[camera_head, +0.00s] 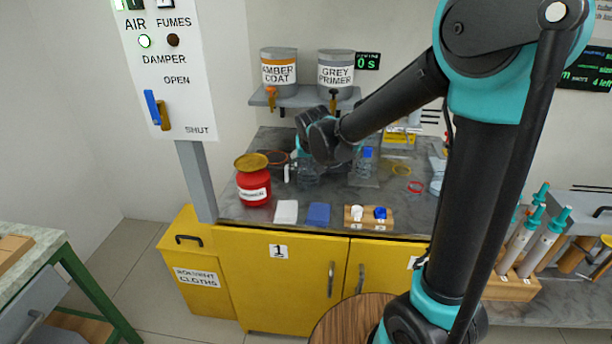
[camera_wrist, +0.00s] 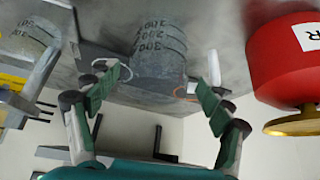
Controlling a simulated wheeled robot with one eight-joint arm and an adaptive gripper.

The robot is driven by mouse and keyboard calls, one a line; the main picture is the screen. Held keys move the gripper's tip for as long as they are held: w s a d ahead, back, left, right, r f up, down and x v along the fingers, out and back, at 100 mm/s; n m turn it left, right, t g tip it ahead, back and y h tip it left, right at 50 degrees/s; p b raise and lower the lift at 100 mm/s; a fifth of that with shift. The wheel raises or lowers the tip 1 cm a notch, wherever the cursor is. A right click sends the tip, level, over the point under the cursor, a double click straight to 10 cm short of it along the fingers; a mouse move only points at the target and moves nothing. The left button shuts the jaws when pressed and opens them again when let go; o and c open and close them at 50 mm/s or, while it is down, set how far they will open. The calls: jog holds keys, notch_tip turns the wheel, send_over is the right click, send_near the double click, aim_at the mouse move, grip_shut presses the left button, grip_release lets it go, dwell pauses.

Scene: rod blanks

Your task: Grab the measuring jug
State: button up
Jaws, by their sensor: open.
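The measuring jug (camera_wrist: 158,55) is a clear, greyish vessel with dark graduation marks, seen upside down in the wrist view. In the head view the jug (camera_head: 308,181) stands on the grey worktop, partly hidden by my gripper (camera_head: 303,152). In the wrist view my gripper (camera_wrist: 157,88) is open, with one green-padded finger towards each side of the jug. I see no clear contact between the fingers and the jug. The fingertips are hard to make out in the head view.
A red jar (camera_head: 254,187) with a gold lid stands left of the jug. A clear blue-capped bottle (camera_head: 364,170) stands to its right. White (camera_head: 286,212) and blue (camera_head: 318,214) pads and a wooden block (camera_head: 367,226) lie along the front. Paint tins (camera_head: 278,72) sit on a shelf above.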

jog(key=shift+x, duration=2.75)
jog(key=c, duration=0.8)
jog(key=shift+c, duration=0.2)
